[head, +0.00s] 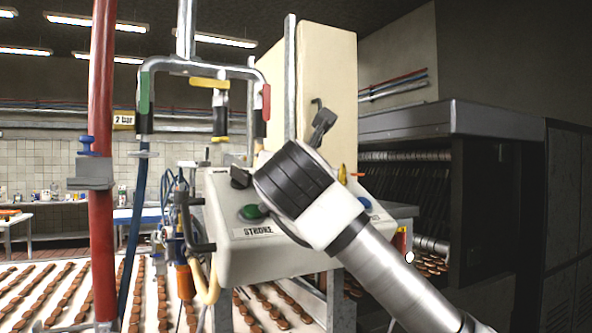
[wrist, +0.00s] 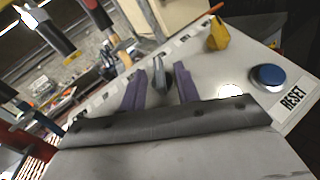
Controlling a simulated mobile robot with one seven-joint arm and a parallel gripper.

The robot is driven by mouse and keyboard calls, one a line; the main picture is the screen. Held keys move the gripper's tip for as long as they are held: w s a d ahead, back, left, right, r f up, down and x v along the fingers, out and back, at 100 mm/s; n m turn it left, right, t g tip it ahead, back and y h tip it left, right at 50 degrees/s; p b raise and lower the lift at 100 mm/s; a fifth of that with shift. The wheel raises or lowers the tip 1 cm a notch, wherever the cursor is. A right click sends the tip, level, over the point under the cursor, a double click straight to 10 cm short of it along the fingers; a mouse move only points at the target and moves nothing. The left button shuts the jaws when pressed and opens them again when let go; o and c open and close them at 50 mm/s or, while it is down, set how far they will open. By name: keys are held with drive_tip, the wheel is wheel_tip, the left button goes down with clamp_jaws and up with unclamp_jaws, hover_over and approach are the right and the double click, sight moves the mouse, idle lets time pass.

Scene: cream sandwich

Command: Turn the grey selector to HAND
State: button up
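The grey selector (wrist: 158,74) shows in the wrist view as a narrow upright grey handle on the pale panel. My gripper (wrist: 158,90) is open, with one purple finger on each side of the selector. Gaps show between the handle and both fingers; I cannot tell how deep the fingers reach. In the head view, my wrist covers the middle of the control box (head: 235,255), and the selector and fingertips are hidden behind it. The HAND mark cannot be read in either view.
A yellow knob (wrist: 217,35) and a blue RESET button (wrist: 269,77) are on the panel to the right. A dark knob (head: 240,177) and a green STROKE button (head: 252,212) lie left of my wrist. A red pipe (head: 102,190) and hanging valve handles stand at the left.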

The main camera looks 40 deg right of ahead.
clamp_jaws()
